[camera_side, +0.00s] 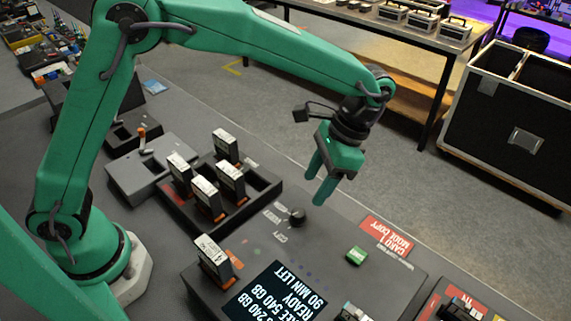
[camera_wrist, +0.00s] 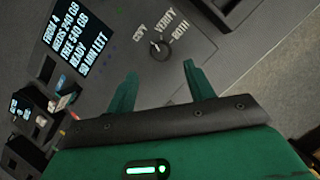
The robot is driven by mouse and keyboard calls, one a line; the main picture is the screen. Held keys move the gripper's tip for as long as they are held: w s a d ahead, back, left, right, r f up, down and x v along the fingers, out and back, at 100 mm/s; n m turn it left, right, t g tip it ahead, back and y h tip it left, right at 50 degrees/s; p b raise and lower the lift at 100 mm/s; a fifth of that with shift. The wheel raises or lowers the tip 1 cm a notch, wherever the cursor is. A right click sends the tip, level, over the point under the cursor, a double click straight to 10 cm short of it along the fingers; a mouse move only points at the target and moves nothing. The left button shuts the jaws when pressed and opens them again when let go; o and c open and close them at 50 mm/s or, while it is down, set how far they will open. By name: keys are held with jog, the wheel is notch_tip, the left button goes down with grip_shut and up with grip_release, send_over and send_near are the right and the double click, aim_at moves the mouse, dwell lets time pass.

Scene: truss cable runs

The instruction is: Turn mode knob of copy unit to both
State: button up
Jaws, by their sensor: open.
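The copy unit (camera_side: 325,250) is a dark grey panel with a lit text display (camera_side: 275,292). Its mode knob (camera_side: 297,216) is small, round and black. In the wrist view the knob (camera_wrist: 159,49) has the labels COPY, VERIFY and BOTH around it. A small light mark on the knob seems to point toward COPY, but it is too small to be sure. My green gripper (camera_side: 316,190) is above the panel, close to the knob and apart from it. In the wrist view my gripper (camera_wrist: 160,70) is open and empty, with the knob showing just beyond and between the fingertips.
A black rack (camera_side: 263,186) with several upright cards stands left of the knob. Another card (camera_side: 213,258) stands upright in the copy unit. A green button (camera_side: 356,256) and a red label (camera_side: 386,235) lie right of the knob. The panel around the knob is clear.

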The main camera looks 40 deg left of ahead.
aim_at(299, 212)
jog(key=shift+d, duration=0.1)
jog(key=shift+x, duration=3.9)
jog(key=c, duration=1)
